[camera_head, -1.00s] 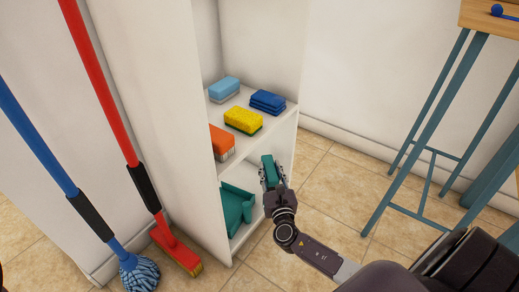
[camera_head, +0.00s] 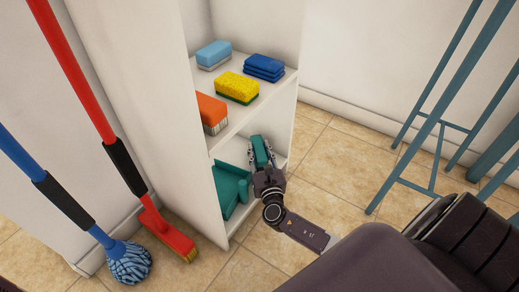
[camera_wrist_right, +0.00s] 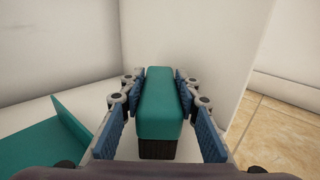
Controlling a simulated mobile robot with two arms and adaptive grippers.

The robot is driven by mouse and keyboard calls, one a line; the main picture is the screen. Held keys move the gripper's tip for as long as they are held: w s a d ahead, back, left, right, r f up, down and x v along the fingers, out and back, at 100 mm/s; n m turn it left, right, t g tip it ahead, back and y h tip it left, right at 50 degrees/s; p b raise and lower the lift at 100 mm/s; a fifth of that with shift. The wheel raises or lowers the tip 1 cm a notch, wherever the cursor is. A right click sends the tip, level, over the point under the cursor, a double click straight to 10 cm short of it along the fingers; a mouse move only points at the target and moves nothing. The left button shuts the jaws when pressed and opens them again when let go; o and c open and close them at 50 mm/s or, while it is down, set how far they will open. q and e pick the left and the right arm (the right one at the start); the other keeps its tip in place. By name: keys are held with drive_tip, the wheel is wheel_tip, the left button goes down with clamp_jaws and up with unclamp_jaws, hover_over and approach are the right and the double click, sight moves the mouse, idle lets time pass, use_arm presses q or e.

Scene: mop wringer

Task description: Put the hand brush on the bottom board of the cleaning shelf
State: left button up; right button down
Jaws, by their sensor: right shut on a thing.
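The hand brush is a teal block with dark bristles below. In the right wrist view the hand brush (camera_wrist_right: 166,105) lies lengthwise between the two blue finger pads of my right gripper (camera_wrist_right: 166,115), which is shut on it. In the head view the hand brush (camera_head: 262,151) and my right gripper (camera_head: 263,158) are at the opening of the lower compartment of the white cleaning shelf (camera_head: 205,150). The bottom board (camera_head: 238,216) shows only in part. Whether the bristles touch the board cannot be told. My left gripper is out of view.
A teal dustpan (camera_head: 230,187) lies on the bottom board, left of the brush. A red broom (camera_head: 168,236) and blue mop (camera_head: 129,262) stand left.

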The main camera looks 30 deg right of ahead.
sight(262, 165)
drive_tip(key=shift+f+b, duration=0.6)
drive_tip(key=shift+f, duration=0.15)
idle(0.3)
drive_tip(key=c, duration=1.4)
unclamp_jaws()
drive_tip(key=shift+s, duration=0.1)
drive_tip(key=v, duration=1.1)
drive_tip(key=shift+a+f, duration=0.1)
drive_tip(key=shift+a, duration=0.05)
drive_tip(key=shift+s+a, duration=0.1)
drive_tip(key=shift+s, duration=0.25)
